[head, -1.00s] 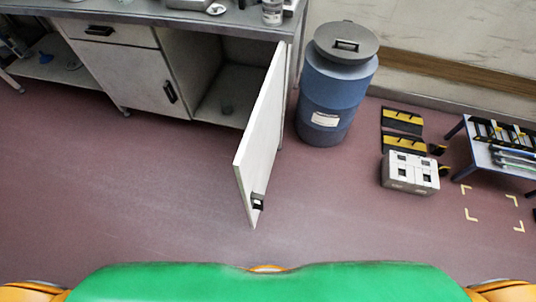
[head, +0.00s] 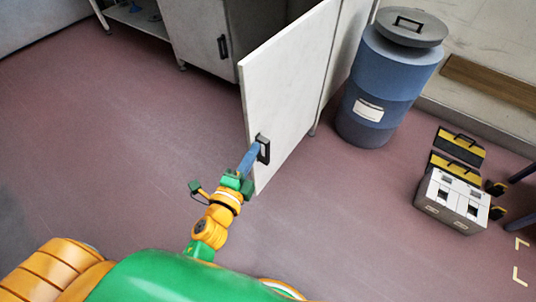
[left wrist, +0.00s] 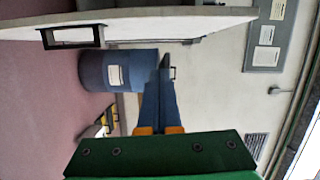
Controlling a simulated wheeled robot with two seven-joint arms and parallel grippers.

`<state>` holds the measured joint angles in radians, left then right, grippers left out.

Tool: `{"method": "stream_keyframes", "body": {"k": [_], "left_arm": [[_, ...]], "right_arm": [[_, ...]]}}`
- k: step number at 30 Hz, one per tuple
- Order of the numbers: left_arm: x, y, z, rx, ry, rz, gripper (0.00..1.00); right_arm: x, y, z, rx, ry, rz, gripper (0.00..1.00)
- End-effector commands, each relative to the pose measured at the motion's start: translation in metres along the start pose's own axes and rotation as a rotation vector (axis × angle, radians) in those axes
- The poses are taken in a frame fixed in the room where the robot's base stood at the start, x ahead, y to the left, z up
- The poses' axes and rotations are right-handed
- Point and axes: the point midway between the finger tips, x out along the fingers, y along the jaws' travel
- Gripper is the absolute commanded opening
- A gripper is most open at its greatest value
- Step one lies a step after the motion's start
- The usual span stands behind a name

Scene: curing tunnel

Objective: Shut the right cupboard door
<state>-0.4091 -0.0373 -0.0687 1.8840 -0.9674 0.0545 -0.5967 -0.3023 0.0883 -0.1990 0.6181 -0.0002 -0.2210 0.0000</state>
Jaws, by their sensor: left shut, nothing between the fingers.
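The right cupboard door (head: 290,75) is a white panel that stands open, swung out from the cupboard. Its dark handle (head: 263,149) is near the free edge. My left gripper (head: 249,160) is shut and empty, with its blue fingers beside the handle in the head view. In the left wrist view the fingers (left wrist: 164,75) point toward the door (left wrist: 200,22), which crosses the top, and the handle (left wrist: 75,37) lies to their left. I cannot tell whether the fingertips touch the door. My right gripper is not in view.
The cupboard body (head: 198,30) stands behind the door, with its other door closed. A blue drum (head: 375,95) with a grey lid stands right of the open door. A white-topped box (head: 452,200) and yellow-black cases (head: 457,150) lie farther right. The floor at left is clear.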

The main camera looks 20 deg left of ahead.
Motion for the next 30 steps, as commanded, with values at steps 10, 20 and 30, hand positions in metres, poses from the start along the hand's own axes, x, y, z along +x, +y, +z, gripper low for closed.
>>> {"method": "stream_keyframes", "body": {"k": [10,20,30], "left_arm": [[0.042,-0.023,-0.001,0.077,0.004,-0.065,0.0],[0.104,-0.026,0.009,0.077,0.0,-0.059,0.0],[0.11,-0.028,0.038,0.072,0.002,-0.06,0.0]], "right_arm": [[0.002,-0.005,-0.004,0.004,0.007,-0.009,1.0],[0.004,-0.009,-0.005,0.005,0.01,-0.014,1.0],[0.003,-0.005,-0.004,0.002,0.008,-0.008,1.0]]}}
